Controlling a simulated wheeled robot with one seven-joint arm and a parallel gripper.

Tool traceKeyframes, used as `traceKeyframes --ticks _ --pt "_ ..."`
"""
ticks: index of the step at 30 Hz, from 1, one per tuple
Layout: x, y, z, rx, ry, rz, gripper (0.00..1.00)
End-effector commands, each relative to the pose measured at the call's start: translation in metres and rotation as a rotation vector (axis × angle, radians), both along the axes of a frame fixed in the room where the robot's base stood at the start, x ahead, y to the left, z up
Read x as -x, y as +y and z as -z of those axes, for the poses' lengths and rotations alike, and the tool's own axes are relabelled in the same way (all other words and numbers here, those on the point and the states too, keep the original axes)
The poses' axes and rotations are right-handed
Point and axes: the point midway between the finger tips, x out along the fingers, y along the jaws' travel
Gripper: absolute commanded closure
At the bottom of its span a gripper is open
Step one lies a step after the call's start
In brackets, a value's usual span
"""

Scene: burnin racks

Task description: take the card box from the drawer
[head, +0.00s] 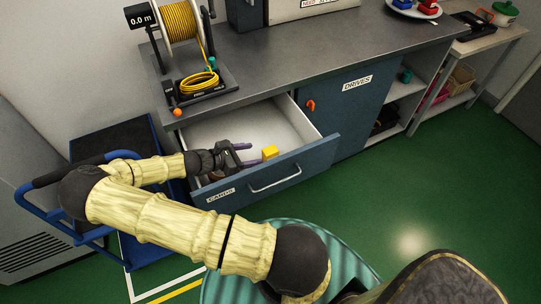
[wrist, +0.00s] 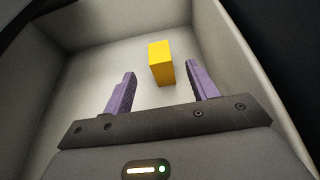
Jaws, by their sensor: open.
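The card box is a small yellow block (head: 270,152) inside the open drawer (head: 274,178), near its front right part. In the wrist view the card box (wrist: 160,62) stands on the pale drawer floor, beyond the fingertips and between their lines. My gripper (head: 246,154) reaches into the drawer from the left, just left of the card box. In the wrist view my gripper (wrist: 162,82) has its two purple fingers spread, with nothing held between them. The box appears apart from both fingers.
The drawer walls (wrist: 240,50) rise close around my gripper. The grey counter (head: 270,58) is above, with a yellow cable reel (head: 180,22) and an orange ball (head: 177,112) near its edge. A cupboard labelled DRIVES (head: 355,100) is right. A blue trolley (head: 110,150) stands left.

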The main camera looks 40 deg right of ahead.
Motion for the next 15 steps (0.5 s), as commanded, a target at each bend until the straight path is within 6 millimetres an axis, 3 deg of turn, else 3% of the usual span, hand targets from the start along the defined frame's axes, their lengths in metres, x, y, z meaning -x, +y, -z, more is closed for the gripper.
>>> traceKeyframes --ticks 6,15 --pt "0.007 -0.031 0.012 0.002 0.002 0.001 0.42" --pt "0.007 -0.035 0.015 0.0 0.0 0.0 0.42"
